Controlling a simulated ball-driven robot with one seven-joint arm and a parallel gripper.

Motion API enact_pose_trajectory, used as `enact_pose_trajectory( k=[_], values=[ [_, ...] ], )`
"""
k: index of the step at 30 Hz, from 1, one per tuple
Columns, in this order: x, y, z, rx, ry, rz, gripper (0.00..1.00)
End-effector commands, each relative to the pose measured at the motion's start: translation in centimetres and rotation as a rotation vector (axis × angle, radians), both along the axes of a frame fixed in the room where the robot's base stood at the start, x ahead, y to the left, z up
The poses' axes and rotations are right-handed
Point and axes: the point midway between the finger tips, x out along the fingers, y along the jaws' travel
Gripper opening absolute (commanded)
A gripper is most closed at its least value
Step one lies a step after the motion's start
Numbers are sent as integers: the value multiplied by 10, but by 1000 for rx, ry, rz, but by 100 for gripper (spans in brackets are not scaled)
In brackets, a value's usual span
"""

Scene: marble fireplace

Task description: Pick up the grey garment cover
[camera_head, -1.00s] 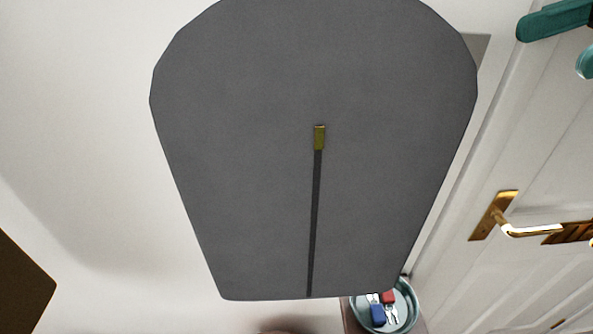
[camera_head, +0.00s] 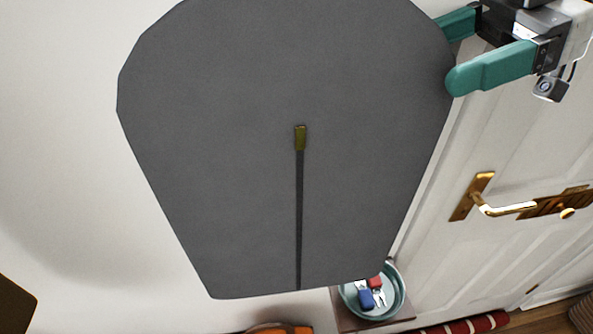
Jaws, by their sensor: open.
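The grey garment cover (camera_head: 230,150) fills the middle of the head view, hanging in front of a pale wall. It has rounded upper sides, a flat lower edge and a dark zip line with a brass-coloured pull (camera_head: 300,138). Its top is cut off by the frame. My gripper (camera_head: 446,55) is at the upper right edge of the cover. Its teal fingers are apart: the lower one overlaps the cover's edge in the picture, the upper one is partly hidden behind the cover. I cannot tell whether either finger touches it.
A white door (camera_head: 540,160) with a brass handle (camera_head: 505,209) stands at the right. Below the cover, a teal bowl (camera_head: 397,300) with keys sits on a small table (camera_head: 345,322). A red striped item (camera_head: 480,323) lies at the bottom right. The left wall area is clear.

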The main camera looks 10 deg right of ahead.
Motion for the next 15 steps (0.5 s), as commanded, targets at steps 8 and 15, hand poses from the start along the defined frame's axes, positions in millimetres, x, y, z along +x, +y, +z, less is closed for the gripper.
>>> enact_pose_trajectory(
  k=[8, 15],
  values=[
    [1, 22, -10, 1, 1, -1, 76],
    [1, 22, -10, 0, 1, -1, 71]
  ],
)
